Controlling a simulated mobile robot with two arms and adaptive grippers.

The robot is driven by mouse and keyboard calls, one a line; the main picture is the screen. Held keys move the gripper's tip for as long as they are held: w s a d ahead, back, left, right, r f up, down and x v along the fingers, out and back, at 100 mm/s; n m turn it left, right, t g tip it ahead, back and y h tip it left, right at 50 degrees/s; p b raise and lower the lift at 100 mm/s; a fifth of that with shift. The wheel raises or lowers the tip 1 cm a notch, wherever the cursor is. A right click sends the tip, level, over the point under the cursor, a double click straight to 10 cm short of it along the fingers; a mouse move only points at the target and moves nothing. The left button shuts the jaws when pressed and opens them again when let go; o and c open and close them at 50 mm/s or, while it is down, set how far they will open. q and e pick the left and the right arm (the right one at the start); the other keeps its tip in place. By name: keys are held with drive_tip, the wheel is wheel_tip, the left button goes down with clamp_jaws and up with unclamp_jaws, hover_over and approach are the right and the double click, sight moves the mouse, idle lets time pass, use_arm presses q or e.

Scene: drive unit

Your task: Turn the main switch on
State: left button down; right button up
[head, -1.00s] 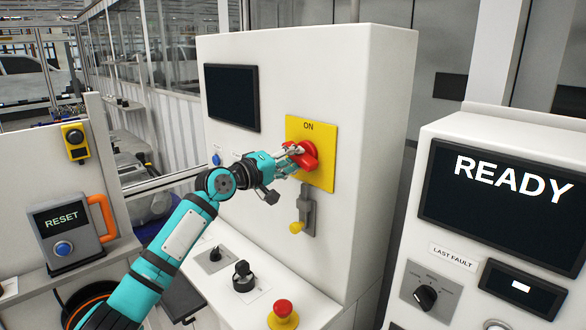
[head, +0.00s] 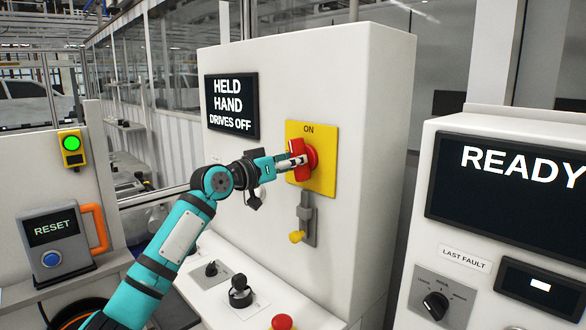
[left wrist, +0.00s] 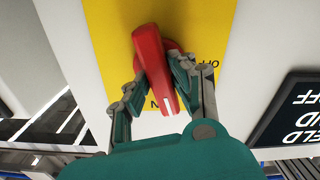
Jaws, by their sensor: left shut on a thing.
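The main switch is a red rotary handle (head: 298,147) on a yellow plate (head: 325,176) marked ON at its top, on the white cabinet. The handle stands about upright in the head view. My left gripper (head: 292,162) is shut on it. In the left wrist view the handle (left wrist: 152,62) lies between the two fingers (left wrist: 156,82), slightly tilted. Its white-marked end is beside the partly hidden ON lettering. The cabinet screen (head: 231,106) reads HELD HAND DRIVES OFF. My right gripper is not in view.
Below the plate hangs a grey latch with a yellow knob (head: 297,237). The cabinet's ledge holds a black selector (head: 240,292) and a red button (head: 282,322). A READY screen (head: 510,185) is at right. A RESET box (head: 55,240) and a lit green lamp (head: 71,143) are at left.

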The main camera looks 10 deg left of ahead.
use_arm(q)
drive_tip(key=shift+f+m+b, duration=0.25)
drive_tip(key=shift+m+b, duration=0.2)
drive_tip(key=shift+m, duration=1.05)
drive_tip(key=c, duration=1.1)
unclamp_jaws()
drive_tip(key=shift+r, duration=0.15)
drive_tip(key=v, duration=1.2)
